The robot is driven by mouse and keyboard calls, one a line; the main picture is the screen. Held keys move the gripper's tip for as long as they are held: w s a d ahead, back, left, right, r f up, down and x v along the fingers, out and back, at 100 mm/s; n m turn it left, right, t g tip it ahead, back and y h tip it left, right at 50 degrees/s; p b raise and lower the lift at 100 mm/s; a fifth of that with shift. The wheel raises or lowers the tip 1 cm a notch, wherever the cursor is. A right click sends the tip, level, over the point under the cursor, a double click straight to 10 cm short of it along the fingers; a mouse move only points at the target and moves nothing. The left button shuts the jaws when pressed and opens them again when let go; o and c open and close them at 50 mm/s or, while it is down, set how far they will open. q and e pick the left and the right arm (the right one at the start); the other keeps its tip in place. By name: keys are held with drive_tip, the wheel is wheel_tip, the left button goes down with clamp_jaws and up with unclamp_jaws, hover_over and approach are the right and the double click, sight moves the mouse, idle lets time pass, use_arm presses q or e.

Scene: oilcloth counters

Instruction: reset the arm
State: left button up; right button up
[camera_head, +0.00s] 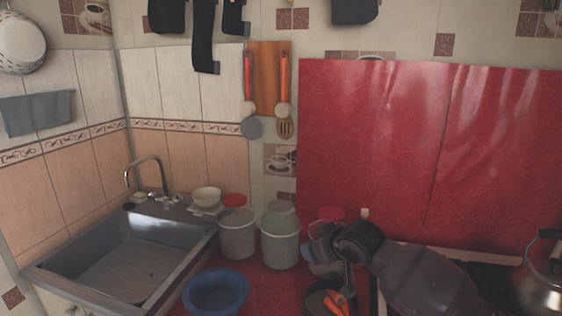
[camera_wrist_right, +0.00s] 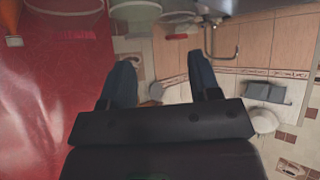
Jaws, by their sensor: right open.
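My right arm comes in from the lower right in the head view. Its dark gripper (camera_head: 328,246) is above the counter, in front of the red panel and just right of the pale buckets. In the right wrist view, the two fingers of the right gripper (camera_wrist_right: 162,82) stand wide apart with nothing between them. That view is upside down, with the tiled wall and sink beyond the fingers. My left gripper is in neither view.
Two buckets (camera_head: 237,235) (camera_head: 281,243) and a blue basin (camera_head: 215,292) stand beside the sink (camera_head: 130,262). A kettle (camera_head: 541,285) is at the far right. A red panel (camera_head: 430,150) rises behind my arm. Orange-handled items (camera_head: 337,302) lie below the gripper.

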drive_tip(key=s+d+f+m+t+h, duration=0.1)
drive_tip(key=s+d+f+m, duration=0.1)
drive_tip(key=s+d+f, duration=0.4)
drive_tip(key=s+d+f+m+h, duration=0.2)
drive_tip(key=s+d+f, duration=0.4)
drive_tip(key=s, duration=1.1)
drive_tip(key=s+d+f+m+t+h, duration=0.1)
drive_tip(key=s+d+f, duration=0.5)
drive_tip(key=s+f, duration=0.6)
drive_tip(key=shift+d+f+m+t+h, duration=0.3)
drive_tip(key=shift+d+f+m+h, duration=0.15)
drive_tip(key=shift+h, duration=0.25)
drive_tip(key=shift+a, duration=0.1)
